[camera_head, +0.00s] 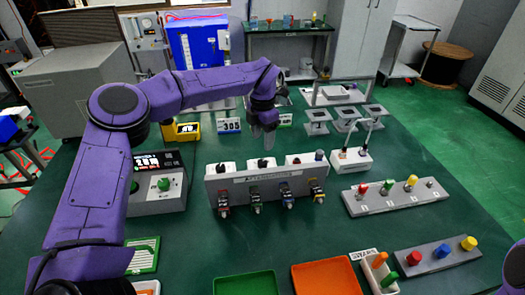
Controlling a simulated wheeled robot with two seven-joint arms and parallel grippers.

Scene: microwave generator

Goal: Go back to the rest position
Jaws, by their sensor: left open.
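My left arm comes in from the left over the green table (330,250). Its purple links bend at the wrist, and the left gripper (264,138) points down. The gripper is open and empty, above the area behind the grey block with several connectors (270,185). The fingers are small and dark in this view. Only a purple part of my right arm shows at the lower right edge; its gripper is out of view.
A control box with a green knob (163,184) stands left of the grey block. Grey peg boards (395,196) stand at right. A green tray (245,284) and an orange tray (325,277) lie at the front. A blue box (197,44) stands behind the table.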

